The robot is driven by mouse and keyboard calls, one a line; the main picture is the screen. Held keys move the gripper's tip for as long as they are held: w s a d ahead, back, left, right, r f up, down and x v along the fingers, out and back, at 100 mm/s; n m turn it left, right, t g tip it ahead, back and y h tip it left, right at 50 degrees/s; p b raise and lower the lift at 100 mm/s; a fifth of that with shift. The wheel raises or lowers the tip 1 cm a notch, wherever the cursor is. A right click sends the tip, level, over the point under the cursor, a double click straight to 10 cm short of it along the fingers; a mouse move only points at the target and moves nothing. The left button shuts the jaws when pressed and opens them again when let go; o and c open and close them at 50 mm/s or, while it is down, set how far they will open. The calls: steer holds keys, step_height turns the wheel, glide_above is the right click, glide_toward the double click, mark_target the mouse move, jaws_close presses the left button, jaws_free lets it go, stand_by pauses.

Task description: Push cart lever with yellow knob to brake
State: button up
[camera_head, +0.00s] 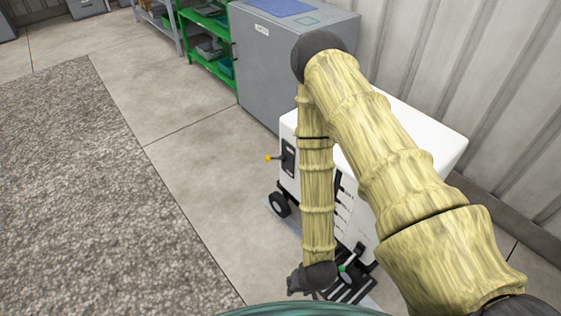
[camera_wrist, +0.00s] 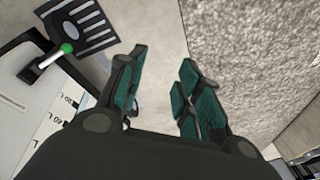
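The white cart (camera_head: 438,136) stands right of centre in the head view, partly hidden behind my arm. Its lever with a yellow knob (camera_head: 268,158) sticks out to the left from a black plate (camera_head: 289,158) on the cart's side. The yellow knob does not show in the wrist view. My gripper (camera_head: 311,282) is near the bottom of the head view, well below the yellow knob and apart from it. In the wrist view my gripper (camera_wrist: 160,78) has its teal-padded fingers spread, with nothing between them.
A second lever with a green knob (camera_head: 342,268) is close to my gripper; its green knob also shows in the wrist view (camera_wrist: 67,48). A grey cabinet (camera_head: 262,75) and green shelf (camera_head: 205,45) stand behind the cart. The floor (camera_head: 190,165) to the left is clear.

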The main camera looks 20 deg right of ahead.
steer(key=w+a+f+m+t+b, duration=0.3)
steer(key=w+m+b, duration=0.1)
steer(key=w, duration=0.5)
steer(key=w+a+f+m+t+b, duration=0.2)
steer(key=w+a+m+b, duration=0.15)
steer(key=w, duration=0.45)
steer(key=w+a+f+m+t+b, duration=0.2)
steer(key=w+f+m+t+b, duration=0.15)
steer(key=w, duration=0.55)
steer(key=m+t+h+b, duration=0.5)
steer(key=m+h+b, duration=0.65)
steer(key=m, duration=0.75)
glide_toward(272, 158)
steer(key=y+b, duration=0.1)
steer(key=b+x, duration=0.2)
steer(key=x, duration=0.8)
steer(key=shift+w+d+f, duration=0.1)
steer(key=shift+w+d, duration=0.05)
steer(key=shift+d, duration=0.05)
jaws_close()
steer(key=shift+f, duration=0.1)
